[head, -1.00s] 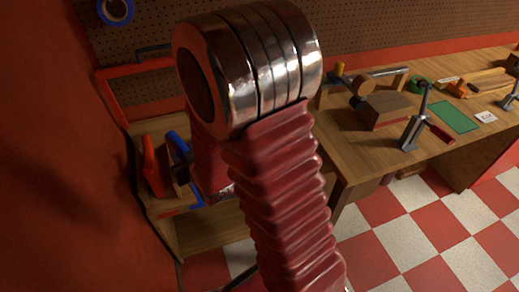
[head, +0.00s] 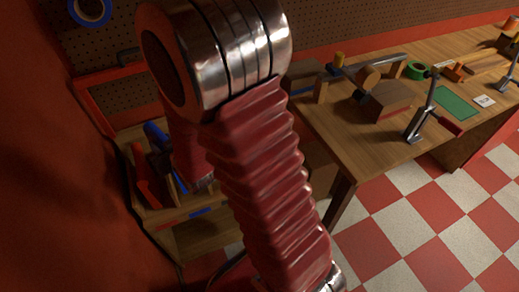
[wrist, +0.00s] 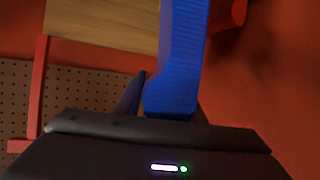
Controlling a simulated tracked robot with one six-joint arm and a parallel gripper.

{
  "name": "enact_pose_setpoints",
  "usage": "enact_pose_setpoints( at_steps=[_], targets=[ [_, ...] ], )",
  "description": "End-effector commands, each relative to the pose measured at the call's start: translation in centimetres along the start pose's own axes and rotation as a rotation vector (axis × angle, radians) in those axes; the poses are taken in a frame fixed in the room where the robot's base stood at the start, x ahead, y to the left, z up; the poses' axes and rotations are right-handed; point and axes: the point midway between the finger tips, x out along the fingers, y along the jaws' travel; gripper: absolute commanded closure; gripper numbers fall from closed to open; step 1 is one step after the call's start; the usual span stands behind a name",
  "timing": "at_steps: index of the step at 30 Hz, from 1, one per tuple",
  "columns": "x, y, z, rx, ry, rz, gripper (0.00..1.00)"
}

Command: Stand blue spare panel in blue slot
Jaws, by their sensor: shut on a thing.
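The blue spare panel shows in the head view (head: 155,132) as a slanted blue piece, partly covered by my dark gripper (head: 160,164). In the wrist view, a broad blue piece (wrist: 176,62), which I take to be this panel, runs up from the dark gripper body. My gripper is shut on the panel over the wooden shelf unit (head: 165,217) at the left. A blue mark (head: 200,212), seemingly at the blue slot, is on the shelf's front edge. The slot opening is hidden, and I cannot tell whether the panel touches the shelf.
A red panel (head: 147,180) stands on the shelf just left of the blue one. A red wall (head: 50,170) is close at the left. The workbench (head: 340,140) at the right carries wooden blocks, a clamp (head: 424,115) and a green mat (head: 457,102). Checkered floor is open below.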

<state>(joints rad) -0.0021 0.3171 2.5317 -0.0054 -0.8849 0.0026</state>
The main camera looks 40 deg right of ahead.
Motion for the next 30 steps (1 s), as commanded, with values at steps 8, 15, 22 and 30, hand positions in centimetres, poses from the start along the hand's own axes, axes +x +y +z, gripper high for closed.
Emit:
enact_pose_setpoints(
  at_steps=[8,15,22,30],
  targets=[
    [0.1,0.6,-0.2,0.003,0.002,0.006,1.0],
    [1.0,4.0,-1.0,0.007,0.003,0.015,1.0],
    [1.7,9.4,-1.8,0.01,0.003,0.023,1.0],
    [1.4,16.3,-1.9,0.015,0.002,0.031,1.0]
  ],
)
